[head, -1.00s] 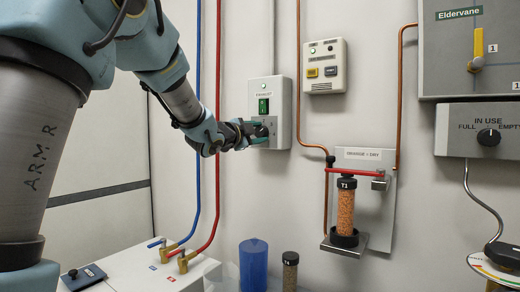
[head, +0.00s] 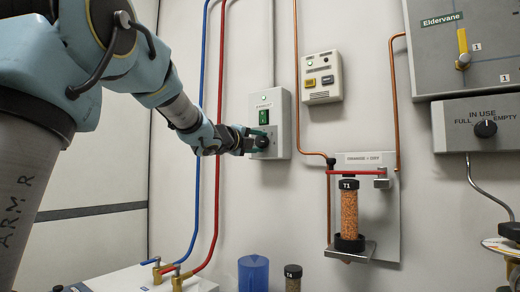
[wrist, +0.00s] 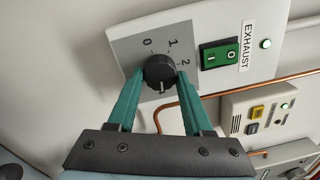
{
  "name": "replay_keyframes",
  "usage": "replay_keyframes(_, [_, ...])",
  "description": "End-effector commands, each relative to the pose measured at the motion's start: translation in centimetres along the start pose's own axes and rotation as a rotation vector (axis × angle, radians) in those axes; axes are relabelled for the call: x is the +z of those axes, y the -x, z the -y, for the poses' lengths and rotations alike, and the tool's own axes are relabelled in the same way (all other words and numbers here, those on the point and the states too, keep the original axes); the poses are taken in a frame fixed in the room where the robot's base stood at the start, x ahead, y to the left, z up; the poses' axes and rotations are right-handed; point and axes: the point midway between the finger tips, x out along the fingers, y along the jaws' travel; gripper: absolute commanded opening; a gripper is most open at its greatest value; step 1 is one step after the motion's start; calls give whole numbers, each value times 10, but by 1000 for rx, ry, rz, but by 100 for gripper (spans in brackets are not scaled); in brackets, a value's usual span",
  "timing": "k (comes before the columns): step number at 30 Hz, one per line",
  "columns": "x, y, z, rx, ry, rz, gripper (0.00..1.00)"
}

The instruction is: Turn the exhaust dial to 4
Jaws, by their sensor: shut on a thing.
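The exhaust dial (wrist: 159,70) is a round black knob on a grey plate of the white exhaust box (head: 281,115). In the wrist view 0, 1 and 2 are readable around it; any other numbers are hidden or unreadable. A pale mark shows on the knob's lower side in that view, away from those numbers. My gripper (wrist: 159,77) has its two green fingers shut on the dial, one on each side. In the head view my gripper (head: 257,141) reaches the box from the left and partly hides the dial.
A green rocker switch (wrist: 219,55) and a lit green lamp (wrist: 266,44) are beside the dial. Blue and red pipes (head: 217,150) run left of the box. A second switch box (head: 321,77) and the T1 column (head: 349,213) are to the right.

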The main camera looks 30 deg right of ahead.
Motion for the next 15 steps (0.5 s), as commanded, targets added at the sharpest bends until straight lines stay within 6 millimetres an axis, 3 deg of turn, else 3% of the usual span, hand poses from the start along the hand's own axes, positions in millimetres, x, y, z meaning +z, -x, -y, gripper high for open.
replay_keyframes(1, [7,2,4,-8,-15,12,0])
replay_keyframes(15, [7,3,6,-9,-57,10,0])
